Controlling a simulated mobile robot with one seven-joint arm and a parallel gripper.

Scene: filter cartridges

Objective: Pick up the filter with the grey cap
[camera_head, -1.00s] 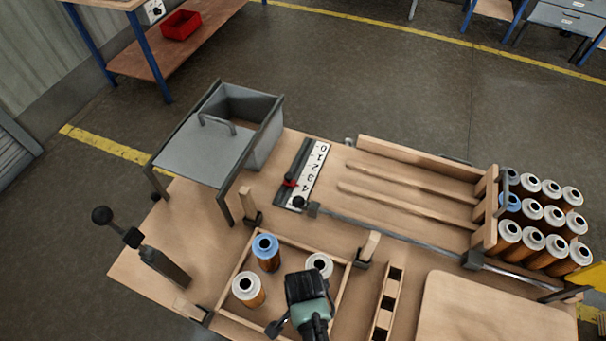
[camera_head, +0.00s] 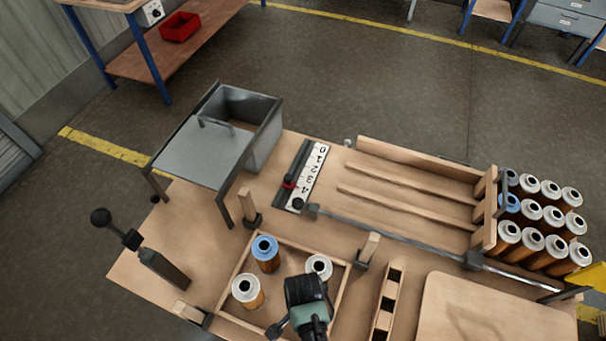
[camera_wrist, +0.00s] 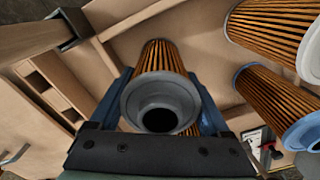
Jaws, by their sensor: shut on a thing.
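The filter with the grey cap (camera_wrist: 160,104) is in the wrist view, its orange pleated body pointing away from the camera. My gripper (camera_wrist: 165,95) has its blue fingers on both sides of it and is shut on it. In the head view my gripper (camera_head: 305,292) is over the right part of the wooden tray (camera_head: 232,272) and hides this filter. I cannot tell whether it is clear of the tray floor. A blue-capped filter (camera_head: 265,252) and two white-capped filters (camera_head: 247,290) (camera_head: 319,267) stand in the tray.
A wooden post (camera_head: 368,247) stands by the tray's right corner, and a slotted wooden rack (camera_head: 386,305) lies further right. A grey bin (camera_head: 205,150) is behind the tray. Several filters (camera_head: 540,225) stand at the far right. A lever (camera_head: 150,255) is at the left.

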